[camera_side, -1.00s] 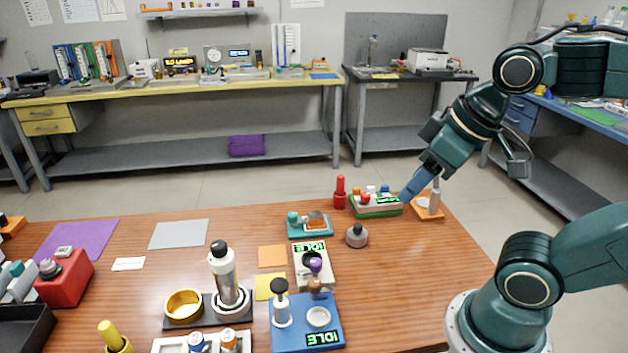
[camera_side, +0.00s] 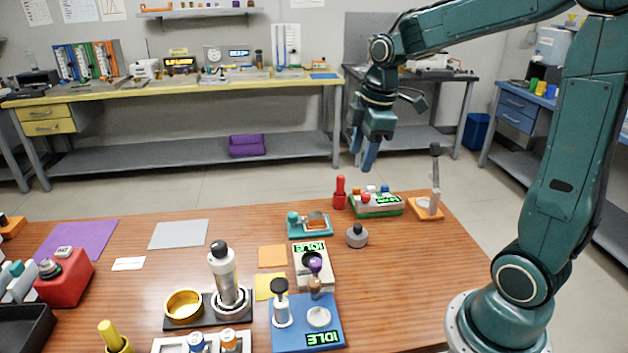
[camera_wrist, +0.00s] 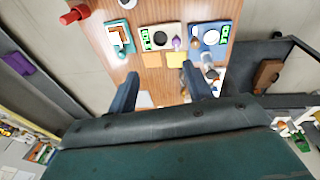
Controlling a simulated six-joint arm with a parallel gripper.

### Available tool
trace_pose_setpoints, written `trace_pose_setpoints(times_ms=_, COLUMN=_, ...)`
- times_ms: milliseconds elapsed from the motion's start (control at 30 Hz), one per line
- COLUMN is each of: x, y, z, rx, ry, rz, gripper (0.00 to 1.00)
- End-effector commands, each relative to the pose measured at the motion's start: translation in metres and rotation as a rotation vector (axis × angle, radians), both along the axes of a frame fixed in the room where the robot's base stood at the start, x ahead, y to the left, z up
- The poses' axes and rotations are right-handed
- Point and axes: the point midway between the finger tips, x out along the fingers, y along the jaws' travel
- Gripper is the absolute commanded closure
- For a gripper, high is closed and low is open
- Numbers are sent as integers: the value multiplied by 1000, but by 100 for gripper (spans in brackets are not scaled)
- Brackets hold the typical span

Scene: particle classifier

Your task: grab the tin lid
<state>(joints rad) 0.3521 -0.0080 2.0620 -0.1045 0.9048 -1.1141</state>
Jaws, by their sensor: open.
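I take the tin lid to be the small grey round piece with a knob (camera_side: 357,236) on the wooden table, right of the teal device. I cannot make it out clearly in the wrist view. My gripper (camera_side: 362,150) is high above the table's far side, fingers pointing down and apart, with nothing between them. It is well above the grey piece and apart from it. In the wrist view my gripper (camera_wrist: 160,75) shows both fingers spread over the table.
Near the grey piece stand a red bottle (camera_side: 340,192), a green button box (camera_side: 377,205), the teal device (camera_side: 310,223) and a white device (camera_side: 313,265). An orange stand (camera_side: 427,210) holds an upright grey tool. The blue device (camera_side: 300,335) stands nearer.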

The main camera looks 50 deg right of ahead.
Motion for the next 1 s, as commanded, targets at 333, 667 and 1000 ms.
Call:
trace_pose_setpoints(times_ms=333, x=39, y=-65, z=-56, rx=7, ry=89, rz=297, gripper=49)
trace_pose_setpoints(times_ms=667, x=56, y=-126, z=-122, rx=49, ry=128, rz=581, gripper=49)
trace_pose_setpoints(times_ms=1000, x=57, y=-154, z=-159, rx=76, ry=129, rz=727, gripper=49)
